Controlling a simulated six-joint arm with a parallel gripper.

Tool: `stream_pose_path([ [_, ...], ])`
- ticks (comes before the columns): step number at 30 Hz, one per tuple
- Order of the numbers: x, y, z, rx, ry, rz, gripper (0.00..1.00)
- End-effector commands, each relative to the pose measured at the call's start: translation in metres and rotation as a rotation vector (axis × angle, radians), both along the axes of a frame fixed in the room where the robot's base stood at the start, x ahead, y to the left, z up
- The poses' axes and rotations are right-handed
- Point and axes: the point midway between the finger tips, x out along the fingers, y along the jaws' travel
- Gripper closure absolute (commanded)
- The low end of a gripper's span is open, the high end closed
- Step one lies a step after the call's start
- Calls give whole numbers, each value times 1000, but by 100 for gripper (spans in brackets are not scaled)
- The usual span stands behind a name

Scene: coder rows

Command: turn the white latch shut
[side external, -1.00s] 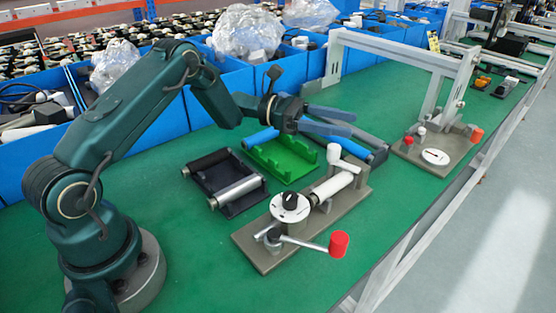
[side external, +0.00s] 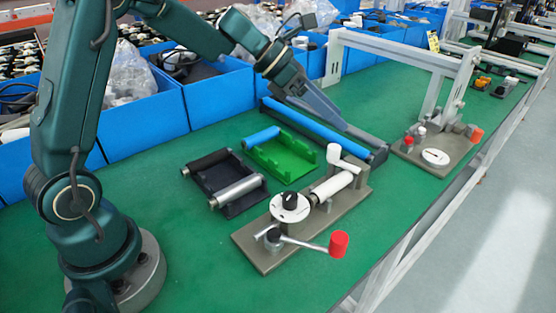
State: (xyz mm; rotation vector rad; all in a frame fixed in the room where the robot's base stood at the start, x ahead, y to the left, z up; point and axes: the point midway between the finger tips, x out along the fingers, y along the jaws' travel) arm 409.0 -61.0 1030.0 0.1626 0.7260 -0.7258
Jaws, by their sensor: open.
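The white latch looks to be the white peg-like handle (side external: 334,154) at the far end of a grey fixture (side external: 262,255). It stands up beside a white roller (side external: 333,187) lying in the fixture. My gripper (side external: 340,122) points down and to the right, behind the white handle in the picture. It is open and empty, with its fingers overlapping from this side. Its tips appear over the dark holder with the blue roller; their height above it is hard to judge. A gap shows between the tips and the white handle.
A white dial (side external: 289,209) and a red-tipped lever (side external: 338,244) sit on the near fixture. A green holder (side external: 285,163) and a black holder (side external: 210,185) lie to its left. A long blue roller (side external: 300,118) lies behind. Another fixture (side external: 410,152) stands right.

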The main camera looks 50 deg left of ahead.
Motion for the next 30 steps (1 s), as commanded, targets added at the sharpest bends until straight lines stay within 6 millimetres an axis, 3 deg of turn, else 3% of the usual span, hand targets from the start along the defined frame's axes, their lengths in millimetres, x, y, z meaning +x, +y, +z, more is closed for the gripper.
stream_pose_path([
  [7,-3,21,15,131,-14,183,36],
  [21,-3,19,-47,121,-5,174,36],
  [30,3,16,-63,124,-8,173,36],
])
